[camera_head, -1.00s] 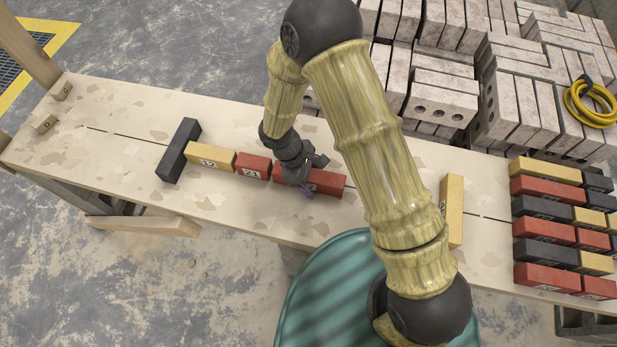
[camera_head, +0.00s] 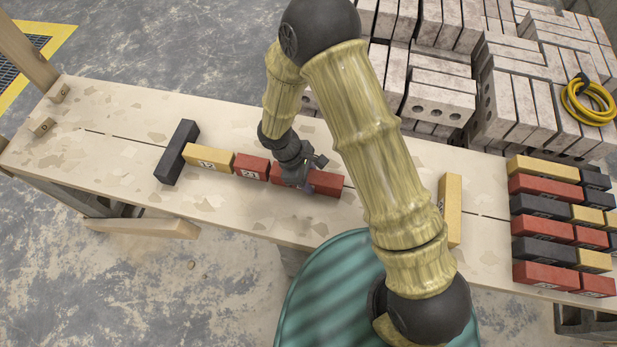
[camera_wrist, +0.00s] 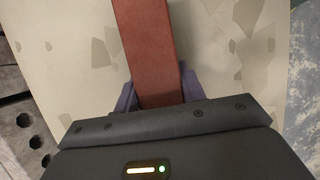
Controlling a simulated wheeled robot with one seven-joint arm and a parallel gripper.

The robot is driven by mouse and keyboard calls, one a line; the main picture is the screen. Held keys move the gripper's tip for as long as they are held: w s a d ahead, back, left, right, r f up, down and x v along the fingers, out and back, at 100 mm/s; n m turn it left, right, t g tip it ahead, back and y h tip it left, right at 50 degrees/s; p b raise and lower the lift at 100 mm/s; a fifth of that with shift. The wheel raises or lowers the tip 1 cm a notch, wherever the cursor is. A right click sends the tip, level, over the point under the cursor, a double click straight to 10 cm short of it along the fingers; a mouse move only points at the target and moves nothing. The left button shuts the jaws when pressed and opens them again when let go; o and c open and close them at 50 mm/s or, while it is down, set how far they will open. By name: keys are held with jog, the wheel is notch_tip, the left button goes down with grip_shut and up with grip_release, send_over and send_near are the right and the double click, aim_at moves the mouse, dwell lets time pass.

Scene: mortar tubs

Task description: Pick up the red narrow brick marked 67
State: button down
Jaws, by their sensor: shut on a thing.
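A long red brick (camera_head: 325,183) lies on the plank table at the right end of a row, and my gripper (camera_head: 305,189) is shut on it from above. In the wrist view the same red brick (camera_wrist: 147,50) runs between the two purple fingertips (camera_wrist: 160,90). Its number is hidden by my gripper and arm, so I cannot tell whether it is 67. To its left in the row are a short red brick marked 21 (camera_head: 251,167) and a yellow brick marked 12 (camera_head: 208,158). I cannot tell whether the held brick is clear of the table.
A black brick (camera_head: 177,152) lies crosswise at the row's left end. A yellow brick (camera_head: 453,205) lies right of my arm. Several red, black and yellow bricks are stacked at the table's right end (camera_head: 545,215). Grey blocks (camera_head: 440,95) stand behind.

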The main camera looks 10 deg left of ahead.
aim_at(310, 175)
notch_tip(310, 175, up, 10)
jog(key=shift+r+p, duration=0.1)
jog(key=shift+p, duration=0.6)
